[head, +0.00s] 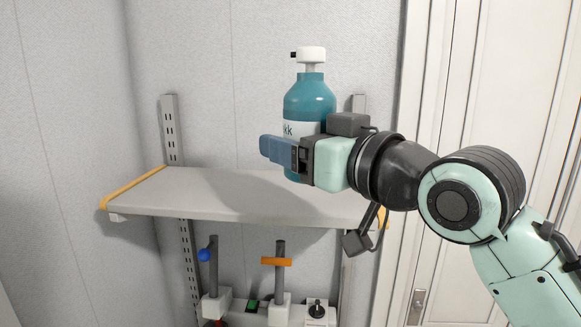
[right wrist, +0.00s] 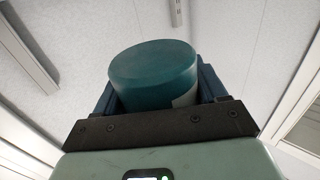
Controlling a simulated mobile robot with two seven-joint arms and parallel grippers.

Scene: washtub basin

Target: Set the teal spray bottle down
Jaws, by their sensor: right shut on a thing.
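The teal spray bottle (head: 310,98) has a white pump top and a pale label, and it stands upright in my right gripper (head: 283,153). The gripper is shut on its lower part. The bottle's base shows near the shelf's back edge in the head view; I cannot tell if it touches the shelf. The right wrist view shows the teal bottle (right wrist: 155,75) between the two blue fingers. The grey shelf (head: 215,192) is empty. My left gripper is not in view.
The shelf has yellow end edges and hangs on slotted wall rails (head: 171,130). Below it are pipes with a blue knob (head: 205,255) and an orange handle (head: 276,261). A white door (head: 490,90) stands at the right. The shelf's left part is clear.

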